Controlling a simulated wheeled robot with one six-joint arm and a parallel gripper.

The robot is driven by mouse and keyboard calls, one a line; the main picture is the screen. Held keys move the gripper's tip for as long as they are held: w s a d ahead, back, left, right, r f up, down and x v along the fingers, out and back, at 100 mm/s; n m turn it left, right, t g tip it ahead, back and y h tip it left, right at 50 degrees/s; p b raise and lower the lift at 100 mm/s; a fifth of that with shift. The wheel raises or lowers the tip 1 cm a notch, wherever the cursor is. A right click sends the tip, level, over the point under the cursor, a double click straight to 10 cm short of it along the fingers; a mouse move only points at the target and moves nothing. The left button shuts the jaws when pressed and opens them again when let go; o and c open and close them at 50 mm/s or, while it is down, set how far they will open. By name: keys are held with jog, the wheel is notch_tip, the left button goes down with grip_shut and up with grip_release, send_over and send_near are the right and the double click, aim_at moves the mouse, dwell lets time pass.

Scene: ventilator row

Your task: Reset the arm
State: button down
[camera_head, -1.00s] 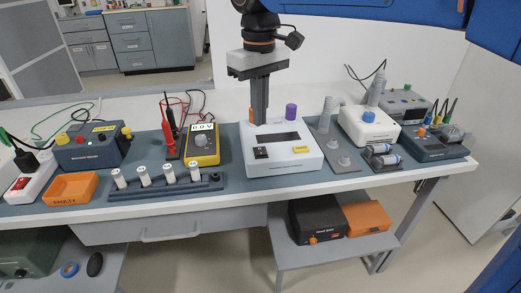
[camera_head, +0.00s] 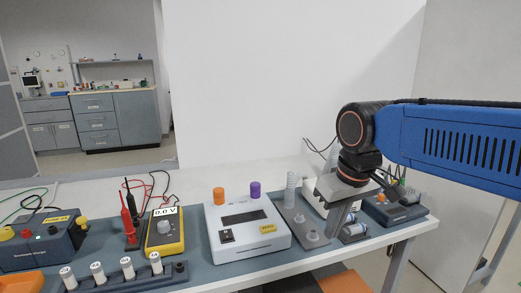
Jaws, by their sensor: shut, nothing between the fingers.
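My arm comes in from the right, and my gripper (camera_head: 328,238) hangs below the black wrist with its fingers pointing down and slightly left. The fingers are closed together and hold nothing. They are over the right part of the bench, in front of a white device that is mostly hidden behind them. I cannot tell the exact height of the fingertips above the bench.
A white box (camera_head: 246,239) with orange and purple knobs stands left of my gripper. A yellow meter (camera_head: 165,235) reads 0.0 V. A rack (camera_head: 130,277) holds white cylinders. A grey plate with a ribbed post (camera_head: 291,193) and a blue-grey device (camera_head: 392,212) flank the gripper.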

jog(key=s+d+f+m+t+h, duration=0.1)
jog(key=s+d+f+m, duration=0.3)
jog(key=s+d+f, duration=0.7)
jog(key=shift+d+f+t, duration=0.15)
jog(key=shift+d+t, duration=0.55)
jog(key=shift+d, duration=0.2)
jog(key=shift+s, duration=0.1)
dwell(0.3)
